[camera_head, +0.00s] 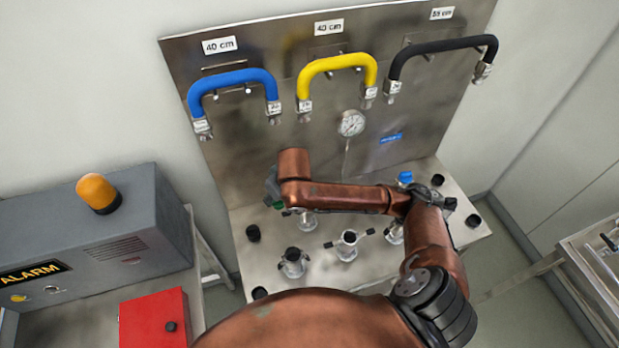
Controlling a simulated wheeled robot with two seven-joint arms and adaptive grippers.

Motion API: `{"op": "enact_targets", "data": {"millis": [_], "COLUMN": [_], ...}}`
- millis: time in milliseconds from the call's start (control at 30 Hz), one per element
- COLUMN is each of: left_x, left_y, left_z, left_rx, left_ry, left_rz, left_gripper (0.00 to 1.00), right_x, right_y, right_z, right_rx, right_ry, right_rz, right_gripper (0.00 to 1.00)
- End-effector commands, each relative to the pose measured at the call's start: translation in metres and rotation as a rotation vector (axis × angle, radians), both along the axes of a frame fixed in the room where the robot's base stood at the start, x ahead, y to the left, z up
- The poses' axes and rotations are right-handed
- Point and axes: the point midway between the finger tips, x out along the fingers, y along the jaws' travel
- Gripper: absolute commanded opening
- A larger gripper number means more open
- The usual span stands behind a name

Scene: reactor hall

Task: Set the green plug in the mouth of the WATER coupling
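The green plug (278,205) shows only as a small green patch at the left of the metal bench, just below my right gripper (272,188). The copper wrist hides most of that gripper, so I cannot tell whether its fingers hold the plug or only stand beside it. Metal couplings stand on the bench: one front left (293,263), one in the middle (347,246), one behind (305,221) and one partly hidden by my arm (394,233). No WATER label is readable, so I cannot tell which is the WATER coupling. My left gripper is out of view.
A blue plug (405,178) and several black caps (253,233) are on the bench. Blue (232,80), yellow (337,65) and black (440,45) hoses hang on the back panel (250,150) near a gauge (351,123). A grey alarm box (120,225) stands left.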

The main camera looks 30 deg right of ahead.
Motion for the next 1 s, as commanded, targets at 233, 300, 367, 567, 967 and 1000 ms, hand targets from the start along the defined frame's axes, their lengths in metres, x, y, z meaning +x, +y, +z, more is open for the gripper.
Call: {"op": "enact_targets", "data": {"millis": [233,300,367,567,967,1000], "left_x": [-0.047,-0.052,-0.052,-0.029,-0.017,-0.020], "left_y": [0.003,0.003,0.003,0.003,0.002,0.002], "left_z": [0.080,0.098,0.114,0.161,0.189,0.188], "left_rx": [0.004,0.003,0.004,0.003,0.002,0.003], "left_ry": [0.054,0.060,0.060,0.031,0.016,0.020], "left_rz": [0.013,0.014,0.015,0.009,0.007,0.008], "left_gripper": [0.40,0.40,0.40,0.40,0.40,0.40], "right_x": [0.008,0.009,0.009,0.005,-0.003,-0.003], "right_y": [-0.025,-0.035,-0.044,-0.074,-0.103,-0.103], "right_z": [0.005,0.001,-0.001,-0.011,-0.026,-0.027], "right_rx": [0.000,0.000,0.000,0.001,0.001,0.001], "right_ry": [0.006,0.006,0.006,0.004,-0.001,-0.001], "right_rz": [0.206,0.261,0.308,0.445,0.555,0.556], "right_gripper": [0.14,0.14,0.14,0.14,0.14,0.14]}}
